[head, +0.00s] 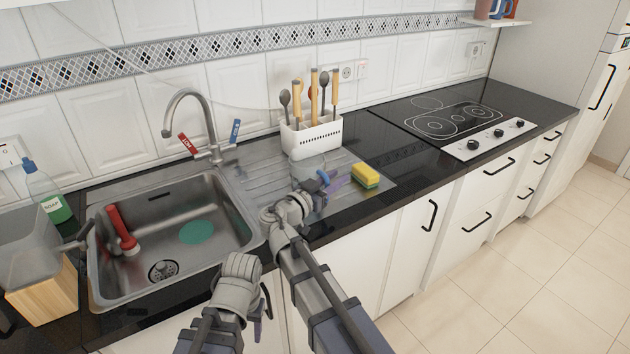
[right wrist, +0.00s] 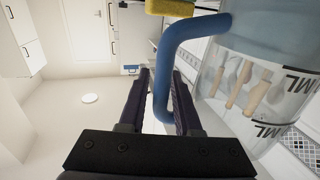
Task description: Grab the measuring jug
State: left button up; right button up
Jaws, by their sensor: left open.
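The measuring jug (head: 306,167) is clear with a blue handle, on or just above the sink's ribbed drainer in the head view. In the right wrist view the jug (right wrist: 270,75), with black ML marks, fills the right side. My right gripper (head: 335,182) is at its handle; in the right wrist view its dark fingers (right wrist: 161,95) lie on both sides of the blue handle and look shut on it. My left gripper (head: 262,305) is low in front of the counter, open and empty, its fingers mostly hidden by its own wrist.
A yellow sponge (head: 366,176) lies just right of the jug. A white utensil holder (head: 312,139) stands behind it. The steel sink (head: 170,270), with a red-handled brush (head: 120,230), is to the left. The black counter (head: 425,165) is free before the hob.

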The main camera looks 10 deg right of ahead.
jog(key=shift+a+r, duration=0.1)
jog(key=shift+a, duration=0.05)
jog(key=shift+c, duration=0.3)
grip_shut()
dwell(0.8)
